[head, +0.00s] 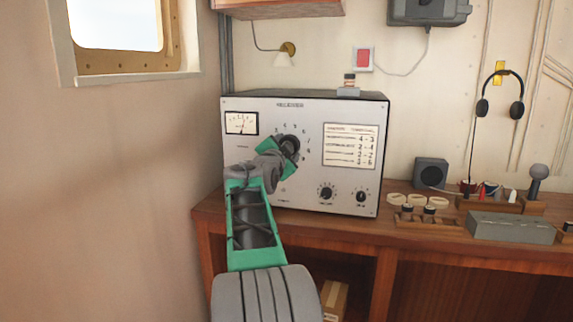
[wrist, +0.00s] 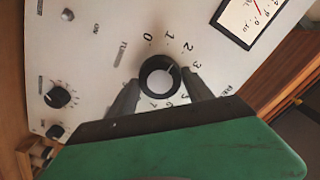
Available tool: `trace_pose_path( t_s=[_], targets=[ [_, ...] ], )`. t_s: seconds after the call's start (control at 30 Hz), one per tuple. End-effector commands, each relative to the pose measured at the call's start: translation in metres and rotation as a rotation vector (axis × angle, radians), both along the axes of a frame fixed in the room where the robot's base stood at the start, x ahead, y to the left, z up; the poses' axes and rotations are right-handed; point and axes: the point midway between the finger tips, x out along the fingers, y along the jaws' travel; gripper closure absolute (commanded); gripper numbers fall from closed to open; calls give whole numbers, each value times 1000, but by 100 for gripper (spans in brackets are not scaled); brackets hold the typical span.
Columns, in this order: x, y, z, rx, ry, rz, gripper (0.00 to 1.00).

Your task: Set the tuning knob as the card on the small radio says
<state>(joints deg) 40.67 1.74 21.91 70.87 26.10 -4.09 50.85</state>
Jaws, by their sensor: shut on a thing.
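The tuning knob (wrist: 160,76) is a black round knob with a pale grey face on the large receiver's white front panel (head: 265,190). Numbers curve around it; 0, 1, 2 and 3 are readable in the wrist view. A faint pale mark on its face seems to point between 2 and 3, but I cannot tell exactly. My gripper (wrist: 161,80) is shut on the knob, one dark finger on each side. In the head view my gripper (head: 284,152) partly hides knob and dial. A printed card (head: 351,146) with rows of number pairs is on the receiver; its small words are unreadable.
Two smaller knobs (head: 327,191) (head: 361,196) and a meter (head: 241,123) are on the same panel. A small dark box (head: 431,173) stands right of the receiver; I see no readable card on it. Rings, a grey case (head: 511,228) and a microphone (head: 538,176) crowd the desk's right side.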

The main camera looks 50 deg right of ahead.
Motion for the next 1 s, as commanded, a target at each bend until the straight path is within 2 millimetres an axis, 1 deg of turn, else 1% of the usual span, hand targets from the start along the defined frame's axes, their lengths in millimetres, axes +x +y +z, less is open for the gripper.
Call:
trace_pose_path(
  t_s=[0.03, 0.33, 0.9, 0.93, 1.0],
  targets=[
    [0, 0, -6, 12, -25, -1, 81],
    [0, 0, -3, 65, -148, -1, 81],
    [0, 0, 0, 79, -178, -1, 81],
    [0, 0, 0, 79, -178, -1, 39],
    [0, 0, 0, 78, -179, -1, 33]
  ],
)
